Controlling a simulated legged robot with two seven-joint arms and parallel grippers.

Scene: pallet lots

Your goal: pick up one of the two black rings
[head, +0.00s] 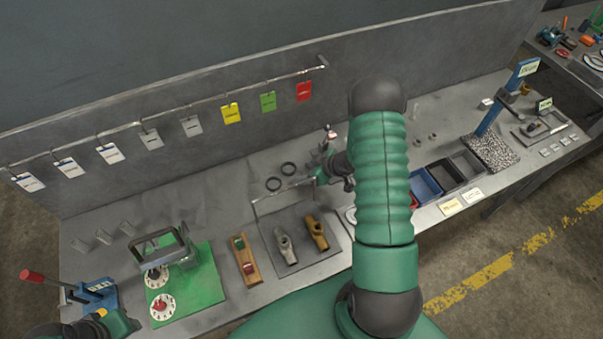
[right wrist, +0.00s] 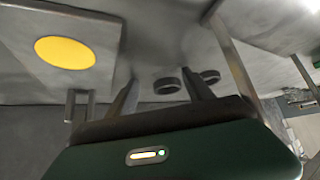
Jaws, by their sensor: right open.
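Two black rings lie flat and close together on the grey bench, the farther ring (head: 289,163) and the nearer ring (head: 273,190). My right gripper (head: 313,177) is just right of them in the head view, partly covered by my arm. In the right wrist view its jaws (right wrist: 160,76) are open and empty. One ring (right wrist: 167,87) shows between the fingers, and the other (right wrist: 211,77) is beside the right finger. Both appear beyond the fingertips, apart from them. My left gripper (head: 118,321) is at the lower left edge, cut off; its jaws are unclear.
A metal rail (head: 283,188) stands close to the rings, by a tray (head: 320,262) with two hammer-head-like parts. A green board (head: 208,290) with dials is left. Hanging tags line the back wall. Bins (head: 425,187) stand right. Bench left of the rings is clear.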

